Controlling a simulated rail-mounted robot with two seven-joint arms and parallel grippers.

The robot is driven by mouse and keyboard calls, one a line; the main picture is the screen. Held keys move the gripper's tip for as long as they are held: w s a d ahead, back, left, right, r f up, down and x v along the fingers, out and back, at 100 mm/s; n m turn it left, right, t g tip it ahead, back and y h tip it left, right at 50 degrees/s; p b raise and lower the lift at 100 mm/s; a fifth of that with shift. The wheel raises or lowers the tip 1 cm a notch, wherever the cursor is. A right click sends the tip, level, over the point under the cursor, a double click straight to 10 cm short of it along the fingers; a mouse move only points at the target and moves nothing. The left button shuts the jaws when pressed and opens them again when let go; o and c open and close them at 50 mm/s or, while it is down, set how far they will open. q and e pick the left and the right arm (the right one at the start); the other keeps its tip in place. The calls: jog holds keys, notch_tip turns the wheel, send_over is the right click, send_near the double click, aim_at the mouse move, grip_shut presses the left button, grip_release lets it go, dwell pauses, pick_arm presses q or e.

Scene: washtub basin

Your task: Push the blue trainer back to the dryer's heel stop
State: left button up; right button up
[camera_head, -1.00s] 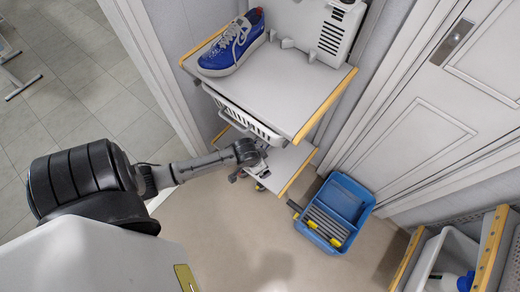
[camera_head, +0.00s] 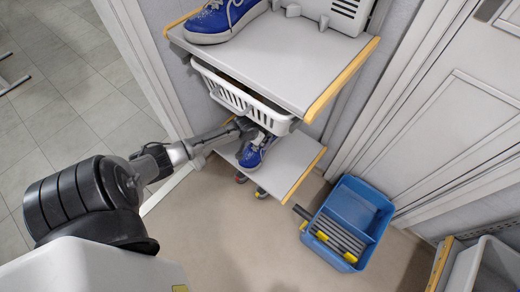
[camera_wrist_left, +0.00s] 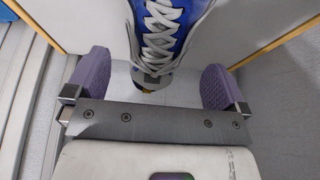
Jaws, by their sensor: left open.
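A blue trainer (camera_head: 258,151) with white laces is on the lower shelf, beside the end of my left arm. In the left wrist view, the laced blue trainer (camera_wrist_left: 160,35) lies beyond my left gripper (camera_wrist_left: 156,82), roughly centred ahead of the gap between its two purple pads. The gripper is open with nothing clamped, and I cannot tell whether it touches the trainer. A second blue trainer (camera_head: 226,18) rests on the upper shelf. A white vented unit (camera_head: 346,12) stands at the back of that shelf. I cannot make out a heel stop. My right gripper is not visible.
A white slatted basket (camera_head: 244,96) hangs under the upper shelf (camera_head: 270,60), close above my arm. The lower shelf (camera_head: 292,160) has a wooden edge. A blue caddy (camera_head: 350,215) stands on the floor to the right. Open floor lies in front.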

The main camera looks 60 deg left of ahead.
pick_arm(q)
jog(key=shift+b+x, duration=2.3)
jog(key=shift+x, duration=0.65)
jog(key=shift+s+d, duration=0.15)
jog(key=shift+s, duration=0.05)
jog(key=shift+c, duration=0.8)
jog(key=c, duration=0.7)
jog(key=shift+c, duration=0.6)
